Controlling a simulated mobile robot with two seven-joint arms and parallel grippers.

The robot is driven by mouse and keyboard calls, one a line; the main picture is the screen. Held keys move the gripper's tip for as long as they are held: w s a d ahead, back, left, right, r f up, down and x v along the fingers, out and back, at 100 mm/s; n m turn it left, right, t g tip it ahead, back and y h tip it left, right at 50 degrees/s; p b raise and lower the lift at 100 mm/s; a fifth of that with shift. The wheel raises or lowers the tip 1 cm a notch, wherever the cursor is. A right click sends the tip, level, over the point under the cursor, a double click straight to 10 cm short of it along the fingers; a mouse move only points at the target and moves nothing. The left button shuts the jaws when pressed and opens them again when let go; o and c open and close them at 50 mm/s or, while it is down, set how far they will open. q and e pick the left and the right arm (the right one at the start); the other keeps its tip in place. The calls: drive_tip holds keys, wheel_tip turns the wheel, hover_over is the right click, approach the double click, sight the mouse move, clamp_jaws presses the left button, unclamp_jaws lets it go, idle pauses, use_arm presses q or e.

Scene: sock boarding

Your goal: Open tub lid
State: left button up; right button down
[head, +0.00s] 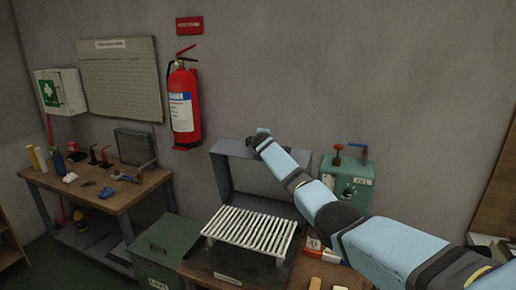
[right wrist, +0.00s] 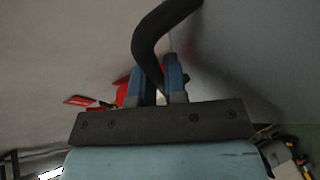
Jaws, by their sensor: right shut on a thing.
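The tub's grey lid (head: 232,150) stands raised behind a white slatted rack (head: 250,230) in the head view. My right arm reaches in from the lower right, and my right gripper (head: 261,135) is at the lid's top edge. In the right wrist view, my right gripper (right wrist: 161,80) is shut on a black curved handle (right wrist: 147,40). The handle's far end runs out of the picture at the top. My arm covers part of the lid's right side. My left gripper is not in view.
A green box (head: 355,185) with red and blue valve handles stands right of the lid. A dark green bin (head: 165,250) is at the left of the rack. A wooden workbench (head: 115,205) with tools stands further left. A fire extinguisher (head: 184,105) hangs on the wall.

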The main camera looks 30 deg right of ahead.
drive_tip(key=shift+w+d, duration=0.35)
drive_tip(key=shift+d, duration=0.1)
drive_tip(key=shift+f, duration=0.1)
drive_tip(key=c, duration=1.5)
unclamp_jaws()
drive_tip(key=shift+o, duration=0.2)
drive_tip(key=shift+a, duration=0.1)
drive_tip(key=shift+s+a+r, duration=0.25)
drive_tip(key=shift+s+r, duration=0.05)
drive_tip(key=shift+s, duration=0.25)
drive_tip(key=v, duration=1.2)
drive_tip(key=shift+s, duration=0.25)
